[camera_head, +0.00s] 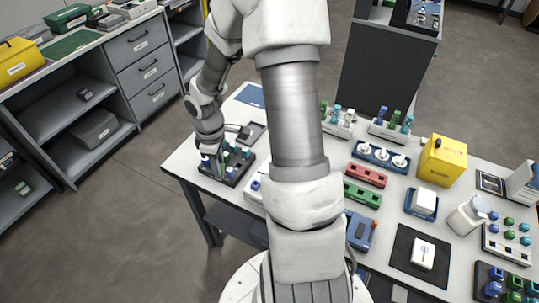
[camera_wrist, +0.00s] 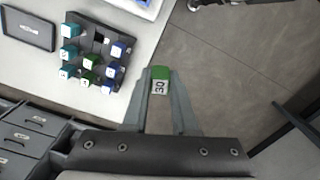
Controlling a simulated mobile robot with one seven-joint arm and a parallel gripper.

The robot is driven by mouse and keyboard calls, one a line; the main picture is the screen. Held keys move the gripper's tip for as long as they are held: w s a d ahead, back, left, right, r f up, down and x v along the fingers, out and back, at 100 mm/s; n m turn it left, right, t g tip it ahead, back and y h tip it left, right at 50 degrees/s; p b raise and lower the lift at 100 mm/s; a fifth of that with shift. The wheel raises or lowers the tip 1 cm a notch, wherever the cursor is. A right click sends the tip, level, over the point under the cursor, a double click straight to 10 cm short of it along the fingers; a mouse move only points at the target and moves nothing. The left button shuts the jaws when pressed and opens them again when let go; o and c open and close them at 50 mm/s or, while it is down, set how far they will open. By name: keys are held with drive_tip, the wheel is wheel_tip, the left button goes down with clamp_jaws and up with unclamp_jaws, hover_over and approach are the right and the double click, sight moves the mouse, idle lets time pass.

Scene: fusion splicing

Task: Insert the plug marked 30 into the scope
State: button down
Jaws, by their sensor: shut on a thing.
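The plug marked 30 (camera_wrist: 160,85) has a white face with the number and a green top. My gripper (camera_wrist: 161,92) is shut on it, one finger on each side. In the wrist view the plug is beside the dark plug rack (camera_wrist: 96,20), over the table edge and floor. In the head view my gripper (camera_head: 217,174) is low over the left end of the table, at the dark rack (camera_head: 232,181); the plug is not clear there. I cannot tell which of the devices is the scope.
The rack holds several teal, green and blue plugs (camera_wrist: 116,50). A dark flat device (camera_wrist: 27,27) lies beside it. On the table (camera_head: 190,160) stand a red block (camera_head: 368,174), a green block (camera_head: 362,195), a yellow box (camera_head: 442,161) and white devices (camera_head: 423,253). My arm hides the table's middle.

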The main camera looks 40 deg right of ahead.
drive_tip(key=s+d+r+n+p, duration=0.1)
drive_tip(key=s+d+n+p, duration=0.3)
drive_tip(key=s+d+n, duration=0.6)
drive_tip(key=f+n+b, duration=0.1)
drive_tip(key=w+d+f+n+b, duration=0.1)
drive_tip(key=f+b, duration=0.1)
drive_tip(key=f+n+b, duration=0.2)
drive_tip(key=shift+w+d, duration=0.25)
drive_tip(key=shift+w, duration=0.15)
drive_tip(key=shift+f, duration=0.1)
drive_tip(key=shift+f+b, duration=0.4)
drive_tip(key=shift+f, duration=0.05)
drive_tip(key=shift+f, duration=1.3)
idle(2.2)
